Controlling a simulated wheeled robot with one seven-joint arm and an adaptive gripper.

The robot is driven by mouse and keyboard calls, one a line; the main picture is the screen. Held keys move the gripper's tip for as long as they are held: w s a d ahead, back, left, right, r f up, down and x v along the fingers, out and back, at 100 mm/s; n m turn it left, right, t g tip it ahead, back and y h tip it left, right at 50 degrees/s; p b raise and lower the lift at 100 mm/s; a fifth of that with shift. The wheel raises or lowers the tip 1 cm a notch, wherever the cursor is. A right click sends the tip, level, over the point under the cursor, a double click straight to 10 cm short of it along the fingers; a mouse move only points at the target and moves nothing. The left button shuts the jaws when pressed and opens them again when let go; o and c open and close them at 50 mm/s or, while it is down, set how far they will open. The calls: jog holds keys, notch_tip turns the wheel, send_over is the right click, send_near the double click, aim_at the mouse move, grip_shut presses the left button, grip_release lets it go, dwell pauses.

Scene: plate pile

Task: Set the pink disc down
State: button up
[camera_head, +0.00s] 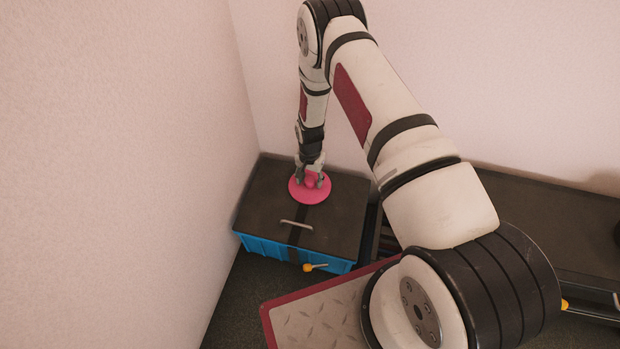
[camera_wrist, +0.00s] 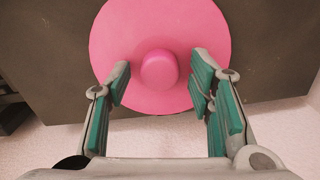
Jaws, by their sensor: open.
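The pink disc (camera_head: 310,195) lies flat on the dark lid (camera_head: 263,215) of a blue box, toward the lid's far edge. In the wrist view the disc (camera_wrist: 125,35) shows a round pink knob (camera_wrist: 159,69) at its centre. My gripper (camera_head: 313,182) is over the disc, pointing down. In the wrist view my gripper's green-padded fingers (camera_wrist: 160,82) stand apart on either side of the knob, with a gap on both sides. The head view shows little of the fingertips against the disc.
The blue box (camera_head: 270,250) has a handle (camera_head: 296,224) on its lid and a yellow-tipped lever (camera_head: 309,267) at its front. Walls stand close on the left and behind. A dark bench (camera_head: 540,215) is at the right.

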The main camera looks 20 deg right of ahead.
notch_tip(320, 180, up, 12)
jog(key=p, duration=0.4)
jog(key=shift+r, duration=0.2)
notch_tip(320, 180, up, 16)
jog(key=n, duration=0.2)
send_over(310, 180)
jog(key=s+r+n, duration=0.1)
jog(key=s+r, duration=0.3)
jog(key=r, duration=0.8)
jog(key=s+a+r+n, duration=0.1)
jog(key=s+r+n, duration=0.1)
jog(key=s+r, duration=0.95)
jog(key=s+r+n, duration=0.1)
jog(key=s+r, duration=0.3)
jog(key=s, duration=0.8)
jog(key=s+r+n, duration=0.2)
jog(key=s+r, duration=0.2)
jog(key=s, duration=0.8)
jog(key=shift+s+r+n, duration=0.15)
jog(key=shift+s+n, duration=0.1)
jog(key=shift+n, duration=0.05)
